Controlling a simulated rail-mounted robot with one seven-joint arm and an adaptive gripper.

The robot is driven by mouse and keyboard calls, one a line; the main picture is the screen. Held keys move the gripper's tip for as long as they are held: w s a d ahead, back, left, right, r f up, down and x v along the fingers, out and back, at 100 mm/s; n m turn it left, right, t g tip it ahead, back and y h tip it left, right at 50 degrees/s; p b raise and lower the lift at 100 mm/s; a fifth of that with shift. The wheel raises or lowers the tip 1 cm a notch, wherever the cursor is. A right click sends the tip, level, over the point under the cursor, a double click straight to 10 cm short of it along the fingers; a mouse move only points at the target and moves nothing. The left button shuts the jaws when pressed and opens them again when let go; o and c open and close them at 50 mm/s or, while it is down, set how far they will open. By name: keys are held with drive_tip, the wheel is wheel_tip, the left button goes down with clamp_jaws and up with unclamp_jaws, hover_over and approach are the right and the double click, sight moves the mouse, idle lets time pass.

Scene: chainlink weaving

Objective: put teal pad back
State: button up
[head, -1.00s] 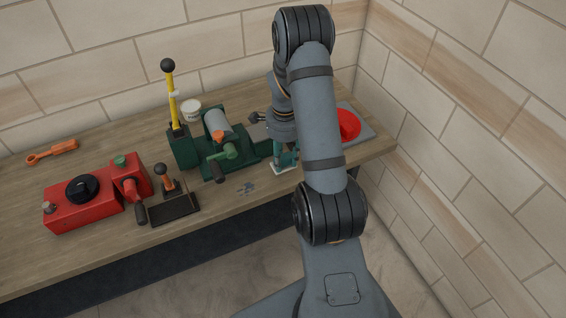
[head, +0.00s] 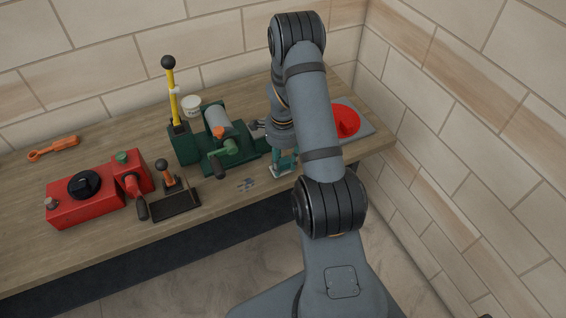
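A teal piece (head: 284,160) shows just below my wrist in the head view, with a pale flat edge at its bottom. It may be the teal pad or part of a teal tool; most of it is hidden by my arm. My wrist hangs down over the bench right of the green machine (head: 184,150). My gripper's fingers cannot be made out clearly, so whether they hold the teal piece cannot be told.
A yellow lever (head: 172,92), white cup (head: 190,106) and orange wrench (head: 54,149) are on the bench (head: 120,140). A red disc (head: 345,120) lies on a grey plate at right.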

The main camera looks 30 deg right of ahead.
sight(283, 162)
drive_tip(key=o, duration=0.3)
drive_tip(key=shift+o, duration=0.2)
drive_tip(key=shift+r+p, duration=0.2)
drive_tip(key=shift+p, duration=0.35)
wheel_tip(283, 162, up, 10)
drive_tip(key=b, duration=0.4)
drive_tip(key=shift+w, duration=0.15)
wheel_tip(283, 162, down, 11)
drive_tip(key=shift+p, duration=1.1)
drive_tip(key=shift+r+p, duration=0.55)
drive_tip(key=shift+r, duration=0.1)
drive_tip(key=shift+s+r, duration=0.2)
drive_tip(key=shift+r, duration=0.35)
